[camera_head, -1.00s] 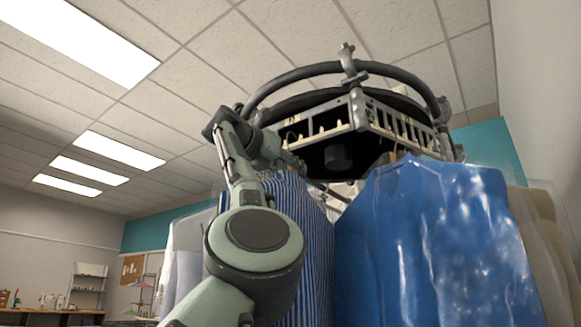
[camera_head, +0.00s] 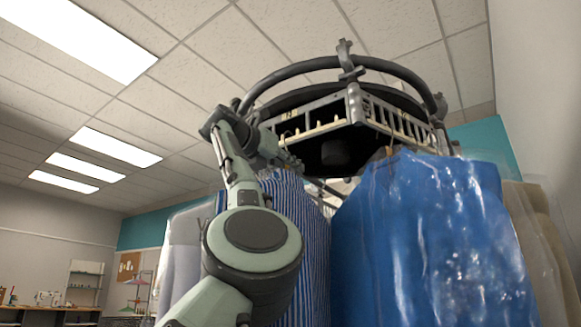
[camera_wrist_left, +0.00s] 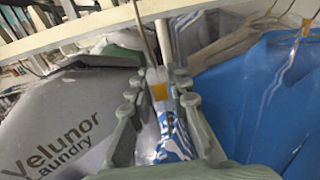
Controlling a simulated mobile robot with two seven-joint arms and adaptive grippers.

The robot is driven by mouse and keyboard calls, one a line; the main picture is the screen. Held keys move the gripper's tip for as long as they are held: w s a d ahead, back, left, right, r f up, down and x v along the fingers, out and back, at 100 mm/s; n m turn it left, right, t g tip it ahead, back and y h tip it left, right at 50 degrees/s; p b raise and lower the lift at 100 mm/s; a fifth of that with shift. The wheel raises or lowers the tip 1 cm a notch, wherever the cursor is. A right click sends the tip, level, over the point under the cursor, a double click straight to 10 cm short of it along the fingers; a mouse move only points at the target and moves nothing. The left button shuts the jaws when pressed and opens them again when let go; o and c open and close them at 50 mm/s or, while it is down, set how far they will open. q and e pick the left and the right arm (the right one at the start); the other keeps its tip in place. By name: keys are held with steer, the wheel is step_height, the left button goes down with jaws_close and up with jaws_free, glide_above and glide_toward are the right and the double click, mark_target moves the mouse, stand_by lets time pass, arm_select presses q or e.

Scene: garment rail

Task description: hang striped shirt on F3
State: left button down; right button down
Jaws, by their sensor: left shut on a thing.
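The blue-and-white striped shirt (camera_head: 312,240) hangs below my left gripper (camera_head: 292,162), partly hidden behind my left arm. In the left wrist view, my left gripper (camera_wrist_left: 158,90) is shut on its hanger, and striped cloth (camera_wrist_left: 180,142) shows between the fingers. The round rail has a pale slotted bar (camera_head: 320,131) just above and beside the gripper. Small tags on it are too small to read, so I cannot tell which slot is F3. The hanger's hook is not clear in the head view. My right gripper is out of view.
A blue garment in clear plastic (camera_head: 430,240) hangs close on the right, with beige clothes (camera_head: 540,240) beyond it. Pale covered garments (camera_head: 185,255) hang on the left. In the wrist view, a grey laundry bag (camera_wrist_left: 65,120) is left of the fingers.

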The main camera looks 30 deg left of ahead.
arm_select(q)
steer(key=shift+f+b, duration=0.5)
steer(key=shift+f, duration=0.25)
steer(key=c, duration=1.4)
jaws_free()
steer(key=shift+o, duration=0.3)
steer(key=s, duration=1.2)
steer(key=shift+a, duration=0.4)
